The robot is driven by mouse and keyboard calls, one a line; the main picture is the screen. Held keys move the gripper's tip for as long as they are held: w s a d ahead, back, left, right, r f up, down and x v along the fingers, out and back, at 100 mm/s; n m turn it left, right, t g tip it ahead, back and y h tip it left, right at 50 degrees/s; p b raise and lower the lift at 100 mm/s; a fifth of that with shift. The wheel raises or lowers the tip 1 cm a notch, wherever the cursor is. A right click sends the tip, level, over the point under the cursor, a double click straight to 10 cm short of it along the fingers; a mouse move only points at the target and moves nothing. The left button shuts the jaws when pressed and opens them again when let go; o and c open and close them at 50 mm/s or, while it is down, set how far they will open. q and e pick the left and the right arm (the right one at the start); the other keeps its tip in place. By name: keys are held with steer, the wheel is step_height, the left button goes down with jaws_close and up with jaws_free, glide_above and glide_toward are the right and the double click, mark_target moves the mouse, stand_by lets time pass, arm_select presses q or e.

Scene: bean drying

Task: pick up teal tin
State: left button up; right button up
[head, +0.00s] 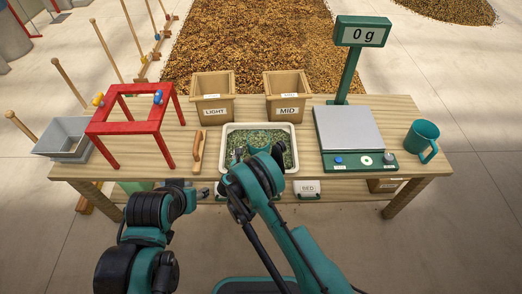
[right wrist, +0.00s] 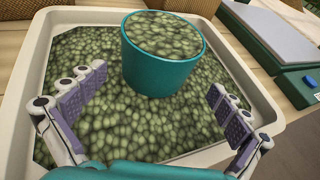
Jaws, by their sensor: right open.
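The teal tin (right wrist: 160,72), filled to the brim with green beans, stands upright in the beans of a cream tray (right wrist: 38,60) in the right wrist view. In the head view I cannot make the tin out behind my right arm. My right gripper (right wrist: 158,84) is open, with a purple-padded finger on each side of the near part of the tin and a gap at both sides; nothing is between the pads. In the head view the right gripper (head: 259,152) is over the tray (head: 226,127).
Wooden boxes marked LIGHT (head: 213,111) and MID (head: 287,106) stand behind the tray. A scale (head: 348,130) reading 0 g and a teal mug (head: 422,138) are at right. A wooden tool (head: 197,150), red stand (head: 128,127) and grey bin (head: 62,135) are at left.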

mark_target(262, 141)
steer(key=b+x, duration=0.2)
steer(key=x, duration=0.4)
steer(key=shift+w+a+f+b, duration=0.1)
steer(key=shift+w+a+b, duration=0.05)
steer(key=shift+b, duration=0.15)
steer(key=shift+w, duration=0.35)
steer(key=shift+c, duration=0.3)
steer(key=c, duration=1.5)
